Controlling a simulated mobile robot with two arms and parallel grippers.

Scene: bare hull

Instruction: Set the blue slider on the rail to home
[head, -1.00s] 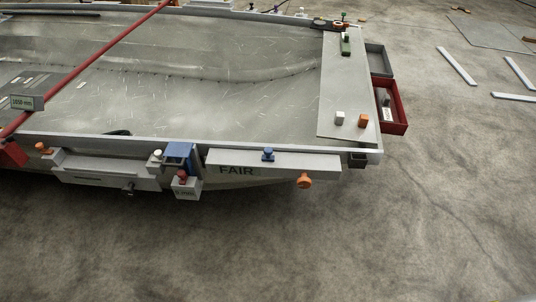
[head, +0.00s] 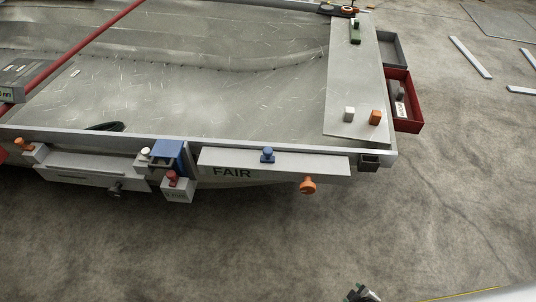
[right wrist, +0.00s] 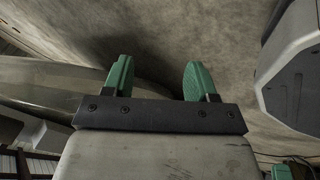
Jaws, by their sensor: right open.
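The blue slider (head: 169,153) sits on the front rail (head: 75,143) of the grey hull, left of the plate marked FAIR. A grey block with a red knob (head: 172,178) hangs just below it, and a white knob stands at its left. My right gripper (right wrist: 157,82) shows in the right wrist view with its two green fingers apart and nothing between them. Its tip just enters the head view at the bottom edge (head: 362,294), well away from the slider.
The FAIR plate (head: 222,161) carries a blue knob (head: 267,155), with an orange knob (head: 307,186) below it. A red tray (head: 416,122) and a grey tray are at the hull's right end. The floor in front is clear.

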